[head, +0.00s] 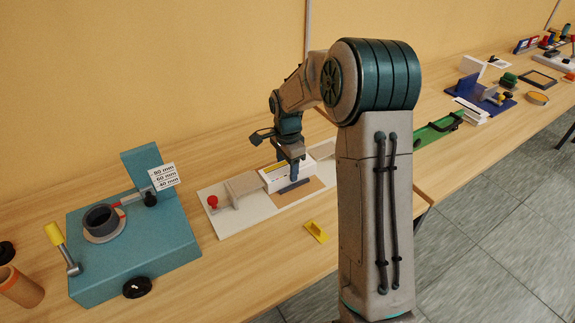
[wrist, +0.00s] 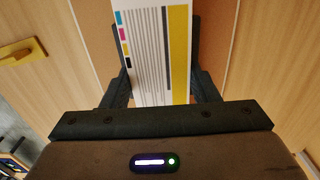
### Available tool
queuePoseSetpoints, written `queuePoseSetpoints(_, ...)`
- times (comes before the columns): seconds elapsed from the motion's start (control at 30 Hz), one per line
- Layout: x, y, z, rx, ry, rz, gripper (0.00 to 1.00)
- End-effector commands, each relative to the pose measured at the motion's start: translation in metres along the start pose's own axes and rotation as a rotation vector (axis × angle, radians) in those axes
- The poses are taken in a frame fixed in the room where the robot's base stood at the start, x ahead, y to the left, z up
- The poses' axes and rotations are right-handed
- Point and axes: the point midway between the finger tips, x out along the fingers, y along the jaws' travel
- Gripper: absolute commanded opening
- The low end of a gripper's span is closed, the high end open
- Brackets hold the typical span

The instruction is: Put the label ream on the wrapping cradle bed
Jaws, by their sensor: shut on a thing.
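The label ream (head: 272,181) is a white block with a yellow stripe. In the wrist view the ream (wrist: 155,50) shows dark lines, coloured squares and a yellow band. My gripper (head: 293,178) is shut on it, one finger on each side. The ream is over or on the brown bed (head: 313,190) of the white wrapping cradle board; the brown surface (wrist: 215,40) also shows beside the ream in the wrist view. I cannot tell whether the ream touches the bed. Its far end is cut off in the wrist view.
A grey block (head: 243,188) and a red knob (head: 212,201) stand on the board left of the ream. A yellow piece (head: 316,231) lies in front of the board. A teal machine (head: 135,250) with a dark cup stands at left. My arm hides part of the table.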

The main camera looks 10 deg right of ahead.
Motion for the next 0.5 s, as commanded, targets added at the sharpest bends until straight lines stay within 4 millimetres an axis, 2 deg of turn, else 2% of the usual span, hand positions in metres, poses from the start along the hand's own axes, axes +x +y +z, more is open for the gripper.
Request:
queuePoseSetpoints(0.23, 0.0040, -0.0002, 0.0001, 0.000, 0.000, 0.000, 0.26)
queuePoseSetpoints(0.27, 0.0027, 0.0000, 0.0001, 0.000, 0.000, 0.000, 0.63)
queuePoseSetpoints(0.3, 0.0024, 0.0000, 0.0000, 0.000, 0.000, 0.000, 0.74)
queuePoseSetpoints(0.5, 0.0023, 0.0001, 0.0000, 0.000, 0.000, 0.000, 0.76)
